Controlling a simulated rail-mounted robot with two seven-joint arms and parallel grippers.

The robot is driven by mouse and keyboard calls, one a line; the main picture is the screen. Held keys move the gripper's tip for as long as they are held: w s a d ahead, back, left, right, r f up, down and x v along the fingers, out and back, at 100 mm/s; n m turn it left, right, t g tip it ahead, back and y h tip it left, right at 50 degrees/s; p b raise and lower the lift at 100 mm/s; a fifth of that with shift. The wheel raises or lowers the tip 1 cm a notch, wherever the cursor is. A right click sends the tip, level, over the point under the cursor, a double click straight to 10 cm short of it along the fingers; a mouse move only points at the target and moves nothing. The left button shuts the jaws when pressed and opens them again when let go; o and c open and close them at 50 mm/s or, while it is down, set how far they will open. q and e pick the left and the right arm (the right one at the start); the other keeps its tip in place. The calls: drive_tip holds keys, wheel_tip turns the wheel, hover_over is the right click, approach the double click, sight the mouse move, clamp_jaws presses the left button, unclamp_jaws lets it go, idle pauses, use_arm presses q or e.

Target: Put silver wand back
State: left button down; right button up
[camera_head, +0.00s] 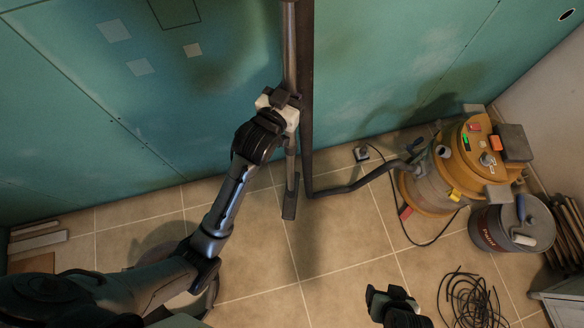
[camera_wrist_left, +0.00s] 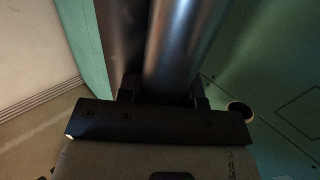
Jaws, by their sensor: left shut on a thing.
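The silver wand (camera_head: 290,52) is a long metal tube standing nearly upright in front of the green wall, with a flat dark foot (camera_head: 290,205) at its lower end near the floor. My left gripper (camera_head: 284,98) is shut on the wand partway along its length. In the left wrist view the shiny tube (camera_wrist_left: 182,45) sits between the fingers of the left gripper (camera_wrist_left: 165,95). A dark upright post (camera_head: 306,90) stands just right of the wand. My right gripper (camera_head: 390,298) is low at the bottom of the head view, away from the wand; its fingers are unclear.
A yellow vacuum machine (camera_head: 455,165) stands at the right with a dark hose (camera_head: 355,186) running left toward the post's base. A dark bucket (camera_head: 490,230) and coiled black cable (camera_head: 470,300) lie nearby. The tiled floor (camera_head: 330,250) in the middle is clear.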

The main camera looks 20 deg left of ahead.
use_arm(q)
wheel_tip(320, 180, down, 11)
drive_tip(key=b, duration=0.4)
drive_tip(key=shift+w+d+b, duration=0.15)
drive_tip(key=shift+w+b, duration=0.1)
drive_tip(key=shift+b, duration=0.05)
drive_tip(key=shift+f, duration=0.1)
drive_tip(key=c, duration=1.2)
unclamp_jaws()
drive_tip(key=shift+f, duration=0.2)
drive_tip(key=shift+c, duration=0.2)
drive_tip(key=o, duration=0.5)
drive_tip(key=shift+c, duration=0.2)
drive_tip(key=s+a+p, duration=0.1)
drive_tip(key=s+p, duration=0.1)
drive_tip(key=s, duration=1)
drive_tip(key=shift+a+r, duration=0.3)
drive_tip(key=shift+r, duration=0.1)
